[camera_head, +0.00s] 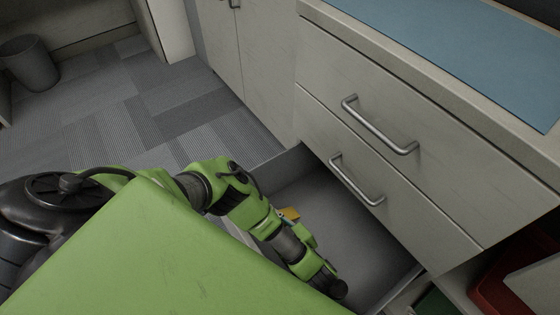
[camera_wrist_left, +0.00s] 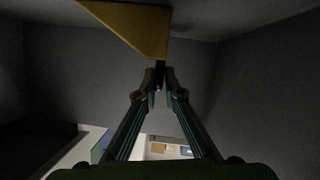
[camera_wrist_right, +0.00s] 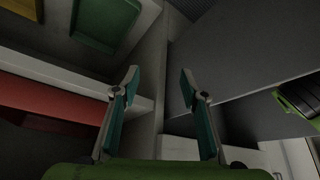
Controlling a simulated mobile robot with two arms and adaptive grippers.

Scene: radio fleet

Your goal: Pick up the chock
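The chock (camera_wrist_left: 135,28) is a yellow wedge at the top of the left wrist view. In the head view a small yellow part of it (camera_head: 291,214) shows inside the open drawer (camera_head: 345,228), beside my green arm. My left gripper (camera_wrist_left: 160,76) is down in the drawer. Its fingertips are nearly together, with a thin dark part at the chock's lower corner between them. In the head view my arm mostly hides this gripper and the chock. My right gripper (camera_wrist_right: 160,82) is open and empty, outside the drawer.
The cabinet front with handles (camera_head: 380,128) rises beside the open drawer. A blue-topped counter (camera_head: 470,55) is above. A red bin (camera_head: 495,290) stands at lower right; a green tray (camera_wrist_right: 105,22) shows in the right wrist view. Carpet at left is clear, with a dark waste bin (camera_head: 30,65).

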